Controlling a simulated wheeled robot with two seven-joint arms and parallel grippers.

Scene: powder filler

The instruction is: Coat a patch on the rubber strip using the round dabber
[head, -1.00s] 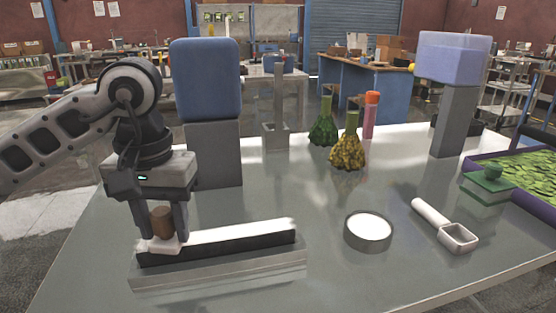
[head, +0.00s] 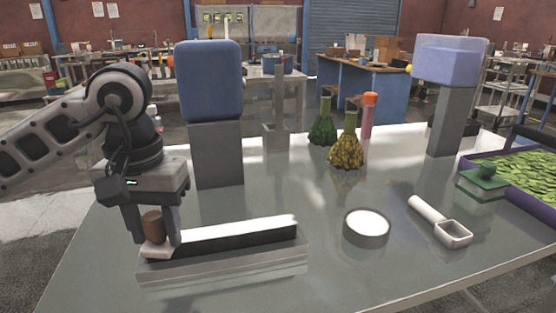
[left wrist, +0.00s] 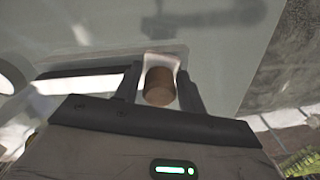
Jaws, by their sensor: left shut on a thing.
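The dabber has a brown cylindrical handle (head: 153,226) and a pale, flat pad (head: 158,252). My left gripper (head: 154,240) is shut on it; the handle also shows between the fingers in the left wrist view (left wrist: 159,86). The pad is at the left end of the black rubber strip (head: 240,240), low over it; I cannot tell whether they touch. The strip lies on a grey base (head: 225,267), and its upper face looks white along much of its length. A round dish (head: 367,228) of white powder stands to the right. My right gripper is not in view.
A blue block on a grey post (head: 218,155) stands behind the strip. Green (head: 322,130) and yellow (head: 347,152) flasks stand mid-table. A white scoop (head: 440,222), green handled block (head: 484,183) and purple-rimmed tray (head: 528,197) are right. The table between strip and dish is clear.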

